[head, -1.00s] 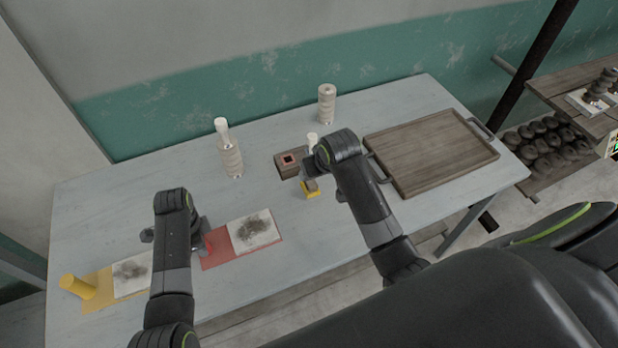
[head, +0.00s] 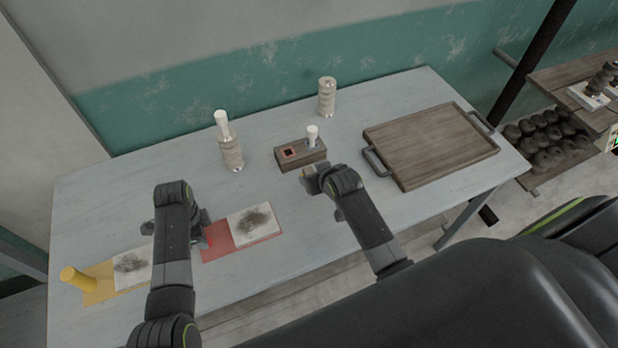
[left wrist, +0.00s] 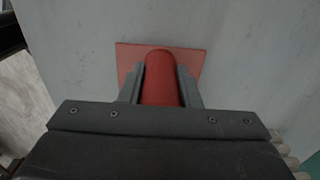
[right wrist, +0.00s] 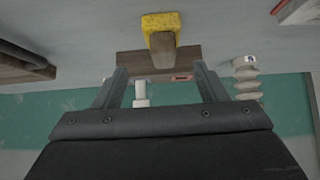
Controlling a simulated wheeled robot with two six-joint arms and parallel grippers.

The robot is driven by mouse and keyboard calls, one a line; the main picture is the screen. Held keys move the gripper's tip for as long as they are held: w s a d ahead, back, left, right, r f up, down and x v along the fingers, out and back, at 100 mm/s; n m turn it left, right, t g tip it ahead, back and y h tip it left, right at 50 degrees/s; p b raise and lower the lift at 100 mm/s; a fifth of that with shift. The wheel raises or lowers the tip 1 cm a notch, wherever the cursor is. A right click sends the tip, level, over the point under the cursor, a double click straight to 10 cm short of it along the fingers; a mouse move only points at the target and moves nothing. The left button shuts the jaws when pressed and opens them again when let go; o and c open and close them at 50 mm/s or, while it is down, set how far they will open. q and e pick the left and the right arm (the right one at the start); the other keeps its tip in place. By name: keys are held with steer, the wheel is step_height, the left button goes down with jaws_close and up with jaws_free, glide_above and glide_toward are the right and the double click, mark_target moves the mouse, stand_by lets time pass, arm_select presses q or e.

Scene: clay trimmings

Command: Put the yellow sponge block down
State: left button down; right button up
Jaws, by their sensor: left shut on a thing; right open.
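The yellow sponge block (right wrist: 161,24) with its brown grip (right wrist: 162,50) shows in the right wrist view, just ahead of my right gripper (right wrist: 160,70). The right gripper is open, with a gap on each side of the brown grip. In the head view my right gripper (head: 312,172) hides most or all of the sponge block, so its contact with the table cannot be told there. My left gripper (left wrist: 161,85) is shut on a red cylinder (left wrist: 160,78) over a red mat (left wrist: 193,59); it also shows in the head view (head: 203,235).
A brown holder (head: 315,158) with a white-topped piece stands just beyond my right gripper. A wooden tray (head: 430,148) is to its right. Two ringed stacks (head: 232,152) (head: 327,98) stand farther back. A yellow cylinder (head: 76,283) stands on a yellow mat (head: 98,291) at left.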

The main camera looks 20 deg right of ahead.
mark_target(308, 172)
steer(key=shift+a+x, duration=0.15)
steer(key=shift+x, duration=1.65)
steer(key=shift+a+x, duration=0.1)
steer(key=shift+x, duration=1.75)
steer(key=shift+s, duration=0.1)
steer(key=c, duration=1.2)
steer(key=shift+r, duration=0.15)
step_height(308, 172, up, 10)
steer(key=shift+f, duration=0.15)
